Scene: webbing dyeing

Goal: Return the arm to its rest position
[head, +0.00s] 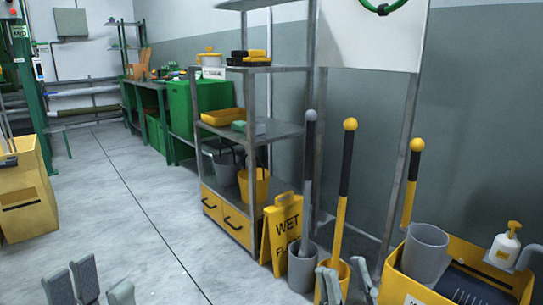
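My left gripper (98,287) shows at the bottom left edge of the head view, its grey fingers pointing up and standing apart. It is over bare floor with nothing seen between the fingers. My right gripper (346,282) shows at the bottom, right of centre, in front of a yellow tube holder (336,268). Its fingers are apart and I see nothing held between them. Both arms behind the grippers are mostly below the picture.
A yellow wet floor sign (283,230) stands by a metal shelf (277,130). A grey tube (302,268) and a yellow cart (402,290) with a grey bucket (424,252) and pump bottle (504,245) stand at right. A yellow box (25,205) is left. The middle floor is clear.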

